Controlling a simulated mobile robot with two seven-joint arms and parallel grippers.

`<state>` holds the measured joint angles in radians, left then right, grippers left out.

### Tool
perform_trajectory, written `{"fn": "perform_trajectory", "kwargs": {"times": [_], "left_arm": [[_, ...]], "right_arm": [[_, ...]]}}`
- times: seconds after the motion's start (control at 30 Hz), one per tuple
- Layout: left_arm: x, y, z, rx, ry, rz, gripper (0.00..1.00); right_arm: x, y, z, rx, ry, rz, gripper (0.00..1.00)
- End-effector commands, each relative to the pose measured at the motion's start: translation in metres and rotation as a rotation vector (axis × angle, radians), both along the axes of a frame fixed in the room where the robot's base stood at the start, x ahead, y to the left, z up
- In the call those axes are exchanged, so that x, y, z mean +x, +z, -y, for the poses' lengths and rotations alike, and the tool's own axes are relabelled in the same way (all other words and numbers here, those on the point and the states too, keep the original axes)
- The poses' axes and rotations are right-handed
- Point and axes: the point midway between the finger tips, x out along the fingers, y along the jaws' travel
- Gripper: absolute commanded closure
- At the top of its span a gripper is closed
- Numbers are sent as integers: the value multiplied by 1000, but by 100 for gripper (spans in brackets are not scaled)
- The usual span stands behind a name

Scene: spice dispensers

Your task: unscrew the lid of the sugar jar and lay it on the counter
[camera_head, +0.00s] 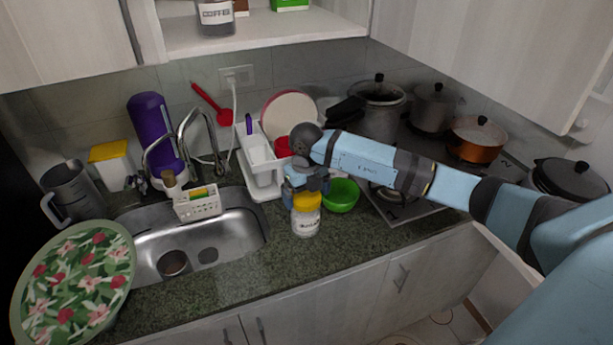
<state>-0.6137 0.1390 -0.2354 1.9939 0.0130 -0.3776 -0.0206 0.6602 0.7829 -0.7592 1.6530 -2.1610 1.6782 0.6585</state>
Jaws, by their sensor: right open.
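The sugar jar (306,222) is a clear jar with pale contents and a dark-lettered label, upright on the counter near its front edge. Its yellow lid (307,201) sits on top of the jar. My right gripper (306,190) is directly above the lid, pointing down, with its jaws open. The gripper hides the back of the lid, and I cannot tell whether the fingers touch it. My left gripper is out of view.
A green bowl (342,195) stands just right of the jar. A white dish rack (262,165) is behind, and the sink (245,225) is to the left. Pots stand on the stove at right. Bare counter (270,270) lies in front and left of the jar.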

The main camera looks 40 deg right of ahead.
Motion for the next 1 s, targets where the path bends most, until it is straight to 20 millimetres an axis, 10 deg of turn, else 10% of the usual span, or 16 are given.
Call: {"fn": "perform_trajectory", "kwargs": {"times": [0.47,0.63,0.67,0.7,0.8,1.0], "left_arm": [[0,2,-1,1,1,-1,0],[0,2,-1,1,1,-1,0],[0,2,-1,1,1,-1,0],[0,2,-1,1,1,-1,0],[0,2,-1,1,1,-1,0],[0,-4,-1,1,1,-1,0]], "right_arm": [[0,-16,0,0,1,0,0],[0,-16,0,1,1,0,34],[0,-16,0,0,1,0,37],[0,-16,0,1,1,0,17],[0,-16,0,0,1,0,39],[0,-18,1,-2,59,1,39]]}}
